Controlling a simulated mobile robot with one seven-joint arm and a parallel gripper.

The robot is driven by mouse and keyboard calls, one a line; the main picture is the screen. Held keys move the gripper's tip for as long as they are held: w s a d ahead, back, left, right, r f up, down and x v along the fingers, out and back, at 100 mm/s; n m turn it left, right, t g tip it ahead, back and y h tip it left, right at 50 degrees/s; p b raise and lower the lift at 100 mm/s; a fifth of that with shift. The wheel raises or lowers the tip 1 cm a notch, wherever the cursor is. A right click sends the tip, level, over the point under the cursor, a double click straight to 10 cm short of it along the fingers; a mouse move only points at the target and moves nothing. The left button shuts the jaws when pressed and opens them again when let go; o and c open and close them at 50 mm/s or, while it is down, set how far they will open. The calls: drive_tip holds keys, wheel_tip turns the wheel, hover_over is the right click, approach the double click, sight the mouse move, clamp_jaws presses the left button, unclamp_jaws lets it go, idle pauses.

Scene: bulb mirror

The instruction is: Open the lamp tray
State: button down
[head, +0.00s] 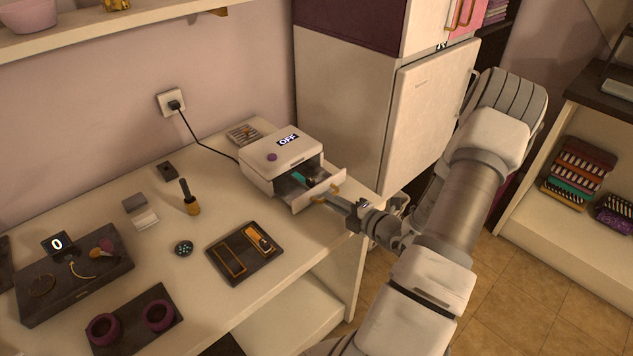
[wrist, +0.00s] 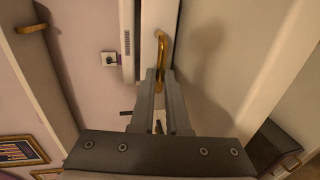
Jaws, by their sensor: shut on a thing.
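The lamp tray (head: 322,187) is a white drawer in the front of a white box (head: 282,158) whose small display reads OFF. The tray is pulled part of the way out, and a dark interior with something teal shows inside it. A gold handle (wrist: 162,48) is on the tray front. My gripper (head: 327,199) reaches in from the right, with its fingers shut on the handle. In the wrist view my two fingers (wrist: 161,78) lie on either side of the handle's near end. My fingers partly hide the handle in the head view.
The box stands on a light table (head: 215,215), with a cord to a wall socket (head: 171,101). A dark tray (head: 245,268), a black-and-gold tool (head: 189,197) and purple rings (head: 104,328) lie to the left. A white cabinet (head: 345,110) stands behind. Open floor is at right.

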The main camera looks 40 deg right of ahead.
sight(342, 219)
drive_tip(key=v, duration=0.3)
drive_tip(key=shift+s+f, duration=0.3)
drive_tip(key=shift+f, duration=0.05)
drive_tip(key=c, duration=0.9)
unclamp_jaws()
drive_tip(key=p+v, duration=0.2)
drive_tip(key=v, duration=1.5)
drive_tip(key=shift+s, duration=0.2)
drive_tip(key=shift+w, duration=0.1)
